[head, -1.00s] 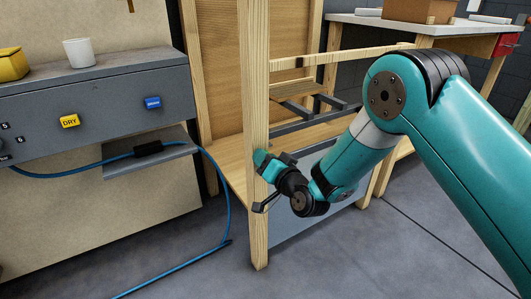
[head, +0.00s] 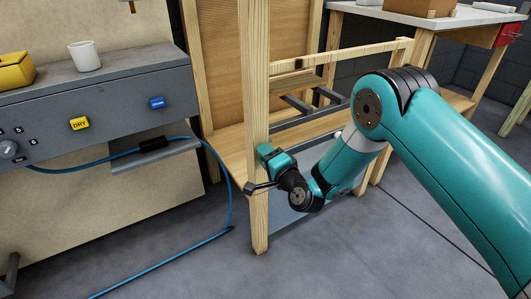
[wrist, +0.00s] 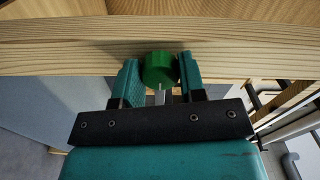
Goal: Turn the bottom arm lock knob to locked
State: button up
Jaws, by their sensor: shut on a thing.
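A green round knob (wrist: 159,69) sits against a wooden post in the wrist view. My gripper (wrist: 160,80) is shut on it, with one teal finger on each side. In the head view my gripper (head: 268,152) is at the lower part of the wooden frame's front post (head: 256,100). The knob is hidden there behind the gripper and post. No marking that tells the knob's setting can be made out.
A grey control panel (head: 110,105) with a yellow DRY button (head: 79,123) and a blue button (head: 156,103) stands at left. A blue hose (head: 231,200) runs down to the floor. A white-topped table (head: 450,22) stands at back right. Floor in front is clear.

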jog(key=shift+s+a, duration=0.1)
dwell(0.4)
jog(key=o, duration=0.9)
jog(key=b+v, duration=1.7)
jog(key=b, duration=0.6)
jog(key=shift+s+d, duration=0.15)
jog(key=shift+d, duration=0.1)
